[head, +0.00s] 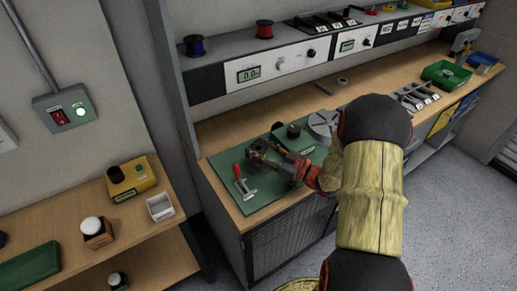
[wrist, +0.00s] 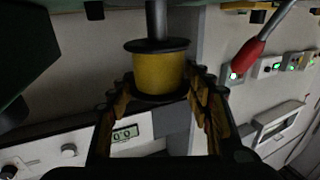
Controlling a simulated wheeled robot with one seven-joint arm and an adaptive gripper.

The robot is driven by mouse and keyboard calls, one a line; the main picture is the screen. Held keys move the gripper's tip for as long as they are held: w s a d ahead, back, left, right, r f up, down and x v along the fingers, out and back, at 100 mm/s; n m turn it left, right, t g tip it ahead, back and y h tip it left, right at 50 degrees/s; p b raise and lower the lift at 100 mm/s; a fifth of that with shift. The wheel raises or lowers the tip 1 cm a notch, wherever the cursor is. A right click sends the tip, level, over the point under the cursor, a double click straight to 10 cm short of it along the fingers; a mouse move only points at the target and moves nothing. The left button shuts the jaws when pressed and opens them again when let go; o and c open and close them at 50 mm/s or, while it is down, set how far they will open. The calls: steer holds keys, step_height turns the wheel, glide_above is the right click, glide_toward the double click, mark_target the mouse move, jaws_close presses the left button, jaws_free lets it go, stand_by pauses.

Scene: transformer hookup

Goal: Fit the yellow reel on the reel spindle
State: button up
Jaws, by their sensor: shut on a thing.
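The yellow reel (wrist: 158,72), with dark flanges at both ends, is between the two fingers of my gripper (wrist: 160,90) in the wrist view. My gripper is shut on it. A grey post, the reel spindle (wrist: 157,20), meets the reel's flange on the side toward the green mat. The post and reel look in line, but I cannot tell whether the reel is around the post or only against its end. In the head view my gripper (head: 274,158) is low over the green mat (head: 262,207); the reel is not clear there.
A red-handled tool (head: 241,180) stands on the mat to the left of my gripper; its handle (wrist: 248,56) shows in the wrist view. A dark round part (head: 293,130) and a grey round part (head: 322,122) stand behind. The shelf (head: 226,66) holds blue and red reels.

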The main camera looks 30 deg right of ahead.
stand_by(0.4)
steer(key=o, duration=1.6)
steer(key=shift+f, duration=0.1)
steer(key=shift+s+f, duration=0.1)
steer(key=shift+c, duration=0.6)
steer(key=shift+c, duration=1.3)
steer(key=shift+r+p, duration=0.3)
steer(key=shift+r, duration=0.1)
